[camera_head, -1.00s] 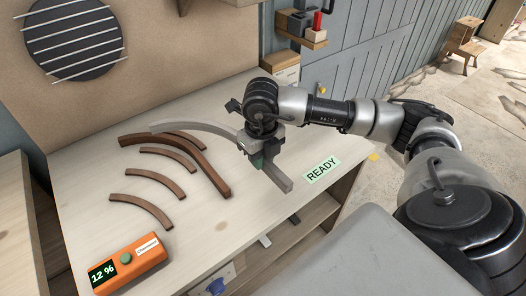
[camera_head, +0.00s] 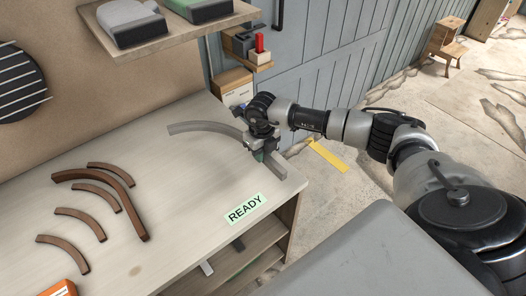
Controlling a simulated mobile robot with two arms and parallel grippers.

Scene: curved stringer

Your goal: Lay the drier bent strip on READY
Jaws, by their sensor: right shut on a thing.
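My right gripper (camera_head: 262,148) is shut on a pale grey bent strip (camera_head: 200,127). The strip curves out to both sides of the jaws over the far right part of the bench; I cannot tell whether it touches the top. The green READY label (camera_head: 246,208) lies near the bench's front right edge, nearer to me than the strip, and is bare. Several brown bent strips lie at the left, a large one (camera_head: 135,212) among smaller ones (camera_head: 102,223). My left gripper is out of view.
The bench top (camera_head: 190,185) is clear between the brown strips and READY. An orange meter (camera_head: 60,288) is cut off at the lower left, its reading unseen. A wall shelf (camera_head: 165,38) holds grey and green-topped items. A cardboard box (camera_head: 232,84) stands behind the bench.

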